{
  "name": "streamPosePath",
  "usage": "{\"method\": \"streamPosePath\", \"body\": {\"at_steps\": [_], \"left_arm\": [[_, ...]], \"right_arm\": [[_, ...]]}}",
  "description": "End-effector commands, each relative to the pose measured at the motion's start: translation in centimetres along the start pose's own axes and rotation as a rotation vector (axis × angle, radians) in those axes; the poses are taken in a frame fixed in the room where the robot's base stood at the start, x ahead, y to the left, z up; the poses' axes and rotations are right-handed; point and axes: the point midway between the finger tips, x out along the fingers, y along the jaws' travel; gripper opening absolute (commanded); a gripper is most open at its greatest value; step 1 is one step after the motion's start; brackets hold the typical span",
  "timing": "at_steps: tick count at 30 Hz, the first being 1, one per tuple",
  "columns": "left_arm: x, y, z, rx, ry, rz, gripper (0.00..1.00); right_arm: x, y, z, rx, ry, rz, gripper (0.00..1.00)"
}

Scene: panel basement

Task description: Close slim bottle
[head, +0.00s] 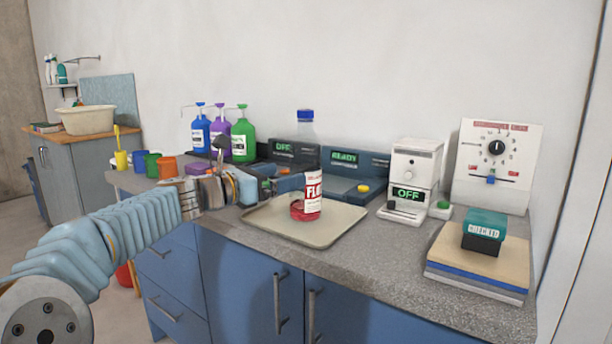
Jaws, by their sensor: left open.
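A slim bottle (313,191) with a red and white label stands on a beige tray (316,231) on the counter. Its top is hard to make out and I cannot tell whether a cap sits on it. A small red item (297,211) shows at its left foot; I cannot tell whether it is a separate cap. A taller clear bottle with a blue cap (305,114) stands behind, near the wall. My right gripper is out of view.
Blue, purple and green pump bottles (243,137) stand at the back left, with coloured cups (152,164) nearer the counter's left end. A READY device (345,160), a white OFF device (413,172) and a dial panel (497,160) line the wall. A stack of boards (480,266) lies right.

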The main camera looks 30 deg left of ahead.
Motion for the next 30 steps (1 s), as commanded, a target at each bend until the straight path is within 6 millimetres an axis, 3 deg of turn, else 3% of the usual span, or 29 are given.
{"method": "streamPosePath", "body": {"at_steps": [6, 20, 30], "left_arm": [[3.5, 0.0, 0.1, -0.001, 0.0, -0.002, 1.0], [4.5, 0.0, 0.0, -0.001, 0.0, 0.0, 1.0], [9.0, 0.1, 0.1, -0.001, 0.0, -0.001, 1.0]], "right_arm": [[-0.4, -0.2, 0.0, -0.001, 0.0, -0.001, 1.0], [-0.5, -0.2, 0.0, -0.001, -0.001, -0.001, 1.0], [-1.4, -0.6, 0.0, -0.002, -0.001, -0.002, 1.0]]}}
